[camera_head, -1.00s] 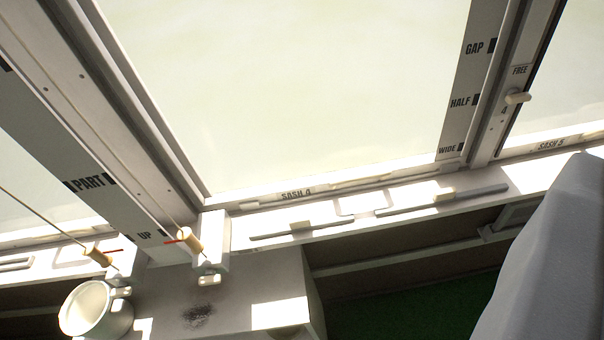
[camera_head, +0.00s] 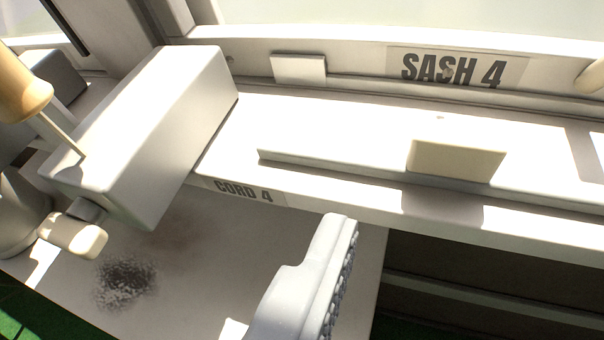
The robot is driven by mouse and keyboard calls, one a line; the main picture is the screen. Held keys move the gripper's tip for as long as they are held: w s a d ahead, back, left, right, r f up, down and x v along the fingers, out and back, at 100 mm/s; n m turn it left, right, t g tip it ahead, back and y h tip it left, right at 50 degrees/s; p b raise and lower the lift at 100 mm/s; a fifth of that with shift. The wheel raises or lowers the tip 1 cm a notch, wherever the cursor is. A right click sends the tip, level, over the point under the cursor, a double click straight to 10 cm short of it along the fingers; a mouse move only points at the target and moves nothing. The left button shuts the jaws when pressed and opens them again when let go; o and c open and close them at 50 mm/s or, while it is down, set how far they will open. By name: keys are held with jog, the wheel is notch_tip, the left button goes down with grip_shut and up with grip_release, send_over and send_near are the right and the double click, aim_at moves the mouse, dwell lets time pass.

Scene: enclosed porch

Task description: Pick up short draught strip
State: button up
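The short draught strip (camera_head: 345,168) lies on the sunlit white sill below the SASH 4 label. It is a thin pale bar with a raised cream grip block (camera_head: 456,160) on it. Its left end shows; its right end runs out of the picture. One finger of my gripper (camera_head: 318,275) shows at the bottom centre, in front of the sill and lower in the picture than the strip. Its ribbed inner pad faces right with nothing against it, so the gripper is open and empty. The other finger is out of view.
A white block (camera_head: 150,130) stands left of the strip, with a wooden cord toggle (camera_head: 22,85) beside it. The CORD 4 label (camera_head: 243,191) is on the sill's front. A ledge (camera_head: 200,270) with a dark smudge lies below. The sash frame (camera_head: 350,50) rises behind.

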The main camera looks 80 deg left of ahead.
aim_at(459, 155)
jog(key=x, duration=0.4)
jog(key=b+x, duration=0.1)
jog(key=x, duration=0.3)
jog(key=shift+a+f, duration=0.25)
jog(key=shift+a, duration=0.1)
jog(key=shift+w+b+x, duration=0.25)
jog(key=shift+b+x, duration=0.15)
jog(key=shift+x, duration=1.65)
jog(key=shift+w+a+f, duration=0.25)
jog(key=shift+w, duration=0.05)
jog(key=c, duration=1.1)
